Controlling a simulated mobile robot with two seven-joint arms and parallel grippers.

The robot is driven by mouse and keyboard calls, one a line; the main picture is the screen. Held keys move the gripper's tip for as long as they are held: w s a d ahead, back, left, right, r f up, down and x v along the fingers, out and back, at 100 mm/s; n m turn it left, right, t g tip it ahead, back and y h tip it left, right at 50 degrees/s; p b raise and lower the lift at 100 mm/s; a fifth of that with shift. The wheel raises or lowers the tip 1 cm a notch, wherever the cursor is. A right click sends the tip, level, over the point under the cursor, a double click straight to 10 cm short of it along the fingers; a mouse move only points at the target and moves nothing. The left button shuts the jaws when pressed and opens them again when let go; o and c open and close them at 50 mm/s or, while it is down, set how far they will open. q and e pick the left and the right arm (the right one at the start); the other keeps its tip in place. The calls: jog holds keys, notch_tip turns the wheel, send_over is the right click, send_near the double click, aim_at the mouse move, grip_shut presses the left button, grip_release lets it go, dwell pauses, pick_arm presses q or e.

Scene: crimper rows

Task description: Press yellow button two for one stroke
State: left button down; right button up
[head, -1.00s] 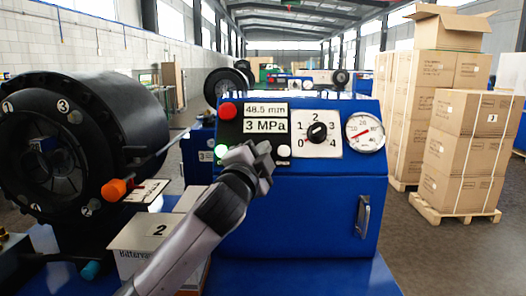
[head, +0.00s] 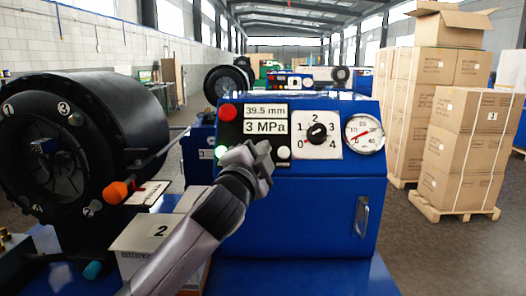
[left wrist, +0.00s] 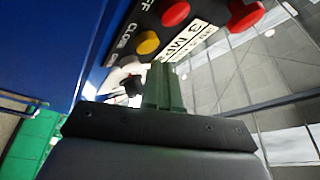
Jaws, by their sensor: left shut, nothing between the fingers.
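My right gripper is out of view.
A black crimper head (head: 110,130) with an orange-tipped lever (head: 116,192) stands at left. A dial (head: 317,134) and gauge (head: 364,134) are right of the panel. Cartons (head: 465,150) stand on a pallet at right.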

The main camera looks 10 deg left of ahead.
pick_arm(q)
jog(key=s+r+p, duration=0.2)
jog(key=s+d+p, duration=0.1)
jog(key=s, duration=0.1)
jog(key=shift+r, duration=0.4)
dwell(0.9)
